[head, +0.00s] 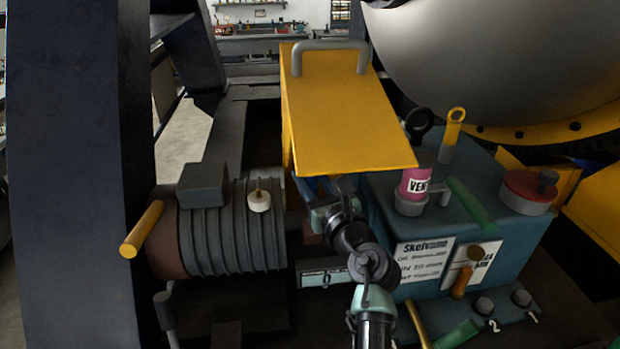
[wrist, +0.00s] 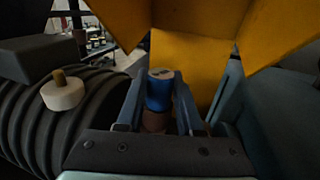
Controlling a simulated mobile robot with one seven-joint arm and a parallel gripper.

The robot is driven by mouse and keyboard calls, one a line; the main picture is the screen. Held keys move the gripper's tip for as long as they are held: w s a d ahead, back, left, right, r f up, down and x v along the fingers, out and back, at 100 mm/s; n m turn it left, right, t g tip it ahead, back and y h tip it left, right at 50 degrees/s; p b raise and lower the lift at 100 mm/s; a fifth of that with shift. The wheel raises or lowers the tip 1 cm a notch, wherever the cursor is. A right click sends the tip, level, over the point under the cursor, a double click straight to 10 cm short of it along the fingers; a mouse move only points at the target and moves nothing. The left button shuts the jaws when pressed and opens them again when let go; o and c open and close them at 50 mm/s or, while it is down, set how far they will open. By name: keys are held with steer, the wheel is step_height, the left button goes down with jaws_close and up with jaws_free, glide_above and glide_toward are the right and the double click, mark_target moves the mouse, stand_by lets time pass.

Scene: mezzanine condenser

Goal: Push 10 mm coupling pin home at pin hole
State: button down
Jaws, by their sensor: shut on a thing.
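My gripper (wrist: 162,88) is shut on a blue cylinder with a grey top, which appears to be the coupling pin (wrist: 160,93). It stands roughly upright between the two fingers in the wrist view. A brownish round part (wrist: 156,122) shows directly below it; the pin hole itself is hidden, so I cannot tell how deep the pin sits. In the head view my gripper (head: 322,192) reaches under the raised yellow guard (head: 345,120), between the ribbed motor (head: 235,230) and the teal pump housing (head: 520,235). The guard hides most of the fingertips there.
The guard overhangs my gripper closely. A white-collared knob (head: 259,201) sits on the motor. The pink vent bottle (head: 416,183), a yellow-handled tool (head: 452,135) and a red cap (head: 528,190) stand on the pump housing. A yellow bar (head: 142,230) sticks out at left.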

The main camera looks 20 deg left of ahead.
steer(key=shift+c, duration=2.3)
jaws_free()
steer(key=shift+f, duration=0.1)
